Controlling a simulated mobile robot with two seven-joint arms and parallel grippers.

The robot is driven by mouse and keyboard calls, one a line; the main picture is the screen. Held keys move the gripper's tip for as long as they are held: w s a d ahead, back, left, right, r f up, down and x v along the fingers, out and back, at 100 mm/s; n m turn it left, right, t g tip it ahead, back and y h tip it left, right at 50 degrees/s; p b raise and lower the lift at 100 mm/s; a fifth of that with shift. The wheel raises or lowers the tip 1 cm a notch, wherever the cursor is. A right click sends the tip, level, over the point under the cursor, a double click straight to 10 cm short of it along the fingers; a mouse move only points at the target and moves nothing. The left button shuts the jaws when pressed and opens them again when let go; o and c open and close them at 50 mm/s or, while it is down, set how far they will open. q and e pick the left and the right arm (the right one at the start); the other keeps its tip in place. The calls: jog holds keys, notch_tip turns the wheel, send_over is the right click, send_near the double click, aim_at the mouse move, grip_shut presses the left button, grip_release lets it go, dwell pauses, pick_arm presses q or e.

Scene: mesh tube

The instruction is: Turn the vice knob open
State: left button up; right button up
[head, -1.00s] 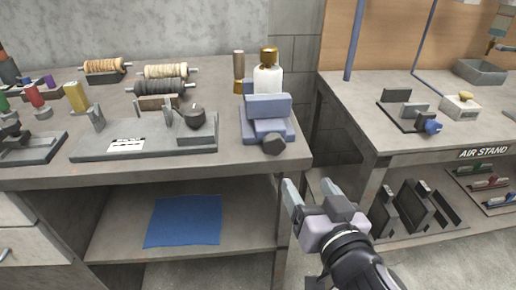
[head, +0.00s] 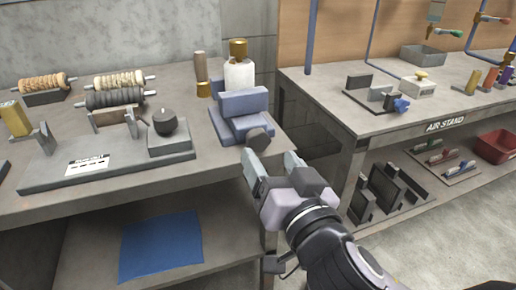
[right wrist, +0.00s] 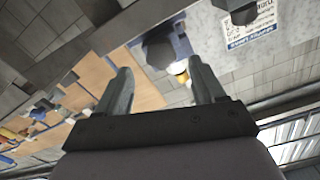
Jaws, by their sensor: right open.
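The blue vice (head: 243,104) stands at the right front corner of the left workbench. Its dark faceted knob (head: 258,138) sticks out at the front, over the bench edge. My right gripper (head: 268,158) is open and empty, its fingertips close in front of and just below the knob in the head view. In the right wrist view, the dark knob (right wrist: 158,50) shows beyond and between the two spread fingers (right wrist: 163,78), with some blue of the vice behind it. I see no contact with the knob. My left gripper is out of view.
A white bottle with a brown cap (head: 239,72) stands behind the vice. A grey fixture plate with a dark round knob (head: 164,122) lies to its left. A blue cloth (head: 160,246) lies on the lower shelf.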

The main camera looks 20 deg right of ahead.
aim_at(259, 144)
jog(key=shift+w+f+b, duration=0.15)
jog(key=shift+w+b, duration=0.45)
jog(key=shift+b, duration=0.15)
jog(key=w, duration=0.3)
jog(key=shift+w+a+r+p, duration=0.1)
jog(key=shift+w+r+p, duration=0.1)
jog(key=shift+w+p, duration=0.1)
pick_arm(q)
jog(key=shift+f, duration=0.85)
pick_arm(e)
jog(key=shift+w, duration=0.55)
jog(key=shift+c, duration=0.4)
jog(key=c, duration=1)
